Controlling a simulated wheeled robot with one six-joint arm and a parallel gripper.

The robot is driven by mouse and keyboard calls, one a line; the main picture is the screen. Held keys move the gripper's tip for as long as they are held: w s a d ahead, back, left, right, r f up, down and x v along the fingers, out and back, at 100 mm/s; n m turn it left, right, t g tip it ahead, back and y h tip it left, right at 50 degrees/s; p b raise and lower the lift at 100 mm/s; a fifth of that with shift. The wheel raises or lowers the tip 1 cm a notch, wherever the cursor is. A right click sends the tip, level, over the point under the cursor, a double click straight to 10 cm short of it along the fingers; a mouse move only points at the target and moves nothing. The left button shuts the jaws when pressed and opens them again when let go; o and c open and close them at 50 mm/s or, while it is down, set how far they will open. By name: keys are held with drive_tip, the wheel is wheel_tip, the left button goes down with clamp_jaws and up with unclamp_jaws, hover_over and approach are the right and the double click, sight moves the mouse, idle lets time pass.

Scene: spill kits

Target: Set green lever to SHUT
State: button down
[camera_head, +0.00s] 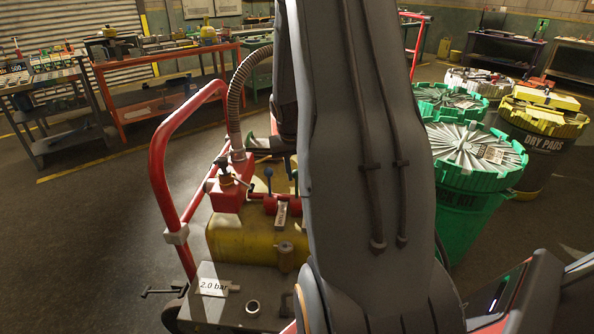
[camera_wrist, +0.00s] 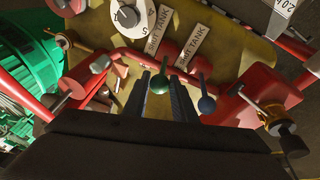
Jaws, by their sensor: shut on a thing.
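In the wrist view, the green lever's round knob (camera_wrist: 160,84) sits between the two dark fingers of my gripper (camera_wrist: 162,92), which is shut on it. A blue-knobbed lever (camera_wrist: 206,104) stands just right of the fingers. Two pale labels (camera_wrist: 158,30) (camera_wrist: 193,47) with the word TANK lie on the yellow tank (camera_wrist: 228,50) above the knobs. In the head view, the blue knob (camera_head: 268,172) shows above the yellow tank (camera_head: 230,238).
A red tube frame (camera_head: 158,165) and a ribbed hose (camera_head: 238,95) rise beside the tank. A round white dial (camera_wrist: 127,17) and red fittings (camera_wrist: 250,95) crowd the gripper. Green drums (camera_head: 470,185) stand to the right. Open floor lies at left.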

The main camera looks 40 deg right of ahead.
drive_tip(key=shift+s+a+f, duration=0.25)
drive_tip(key=shift+f, duration=0.1)
drive_tip(key=c, duration=1.7)
unclamp_jaws()
drive_tip(key=shift+o, duration=1.2)
drive_tip(key=shift+w, duration=0.2)
drive_tip(key=shift+d+r, duration=0.1)
drive_tip(key=shift+r, duration=0.05)
drive_tip(key=shift+r, duration=0.5)
drive_tip(key=b+v, duration=0.1)
drive_tip(key=v, duration=0.5)
drive_tip(key=shift+r, duration=0.35)
drive_tip(key=shift+s, duration=0.15)
